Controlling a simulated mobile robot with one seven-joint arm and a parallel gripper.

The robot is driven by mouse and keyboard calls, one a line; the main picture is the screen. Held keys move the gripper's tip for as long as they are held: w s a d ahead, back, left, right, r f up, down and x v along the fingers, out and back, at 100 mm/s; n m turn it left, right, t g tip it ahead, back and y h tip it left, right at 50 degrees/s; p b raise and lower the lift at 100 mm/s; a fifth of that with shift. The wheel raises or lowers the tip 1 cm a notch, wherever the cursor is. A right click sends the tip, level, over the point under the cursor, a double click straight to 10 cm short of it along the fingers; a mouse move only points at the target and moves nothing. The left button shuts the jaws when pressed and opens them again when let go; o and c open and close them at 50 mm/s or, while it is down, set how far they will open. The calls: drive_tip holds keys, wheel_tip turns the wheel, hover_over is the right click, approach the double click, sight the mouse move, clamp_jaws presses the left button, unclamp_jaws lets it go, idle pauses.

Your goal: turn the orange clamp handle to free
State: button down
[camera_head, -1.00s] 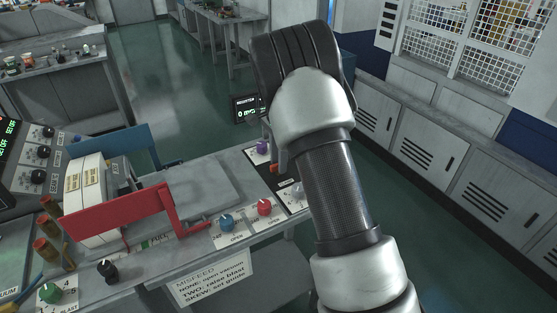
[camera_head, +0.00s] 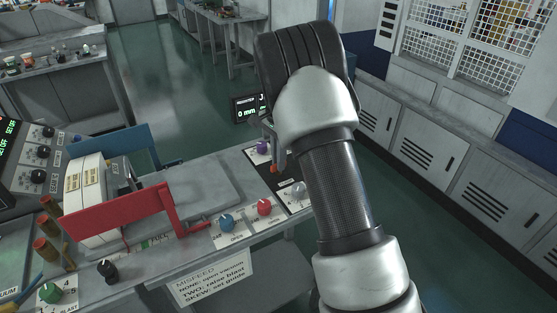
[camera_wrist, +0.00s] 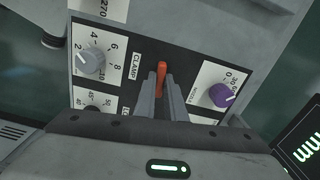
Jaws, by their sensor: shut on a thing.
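The orange clamp handle (camera_wrist: 161,72) stands out from a black panel beside the CLAMP label (camera_wrist: 136,66) in the wrist view. It points along the same line as the fingers. My gripper (camera_wrist: 162,92) is shut on the orange handle, with a finger on either side of it. In the head view, a small orange part of the handle (camera_head: 273,168) shows below my gripper (camera_head: 274,158), at the right end of the bench.
A purple knob (camera_wrist: 222,95) sits right of the handle, and a grey numbered knob (camera_wrist: 92,60) sits left. Blue (camera_head: 227,221) and red (camera_head: 264,207) knobs, a red guard (camera_head: 118,215) and a display (camera_head: 248,108) are nearby. Open floor lies behind the bench.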

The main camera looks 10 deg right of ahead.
drive_tip(key=n, duration=1.2)
drive_tip(key=shift+n, duration=2.1)
drive_tip(key=c, duration=1.8)
unclamp_jaws()
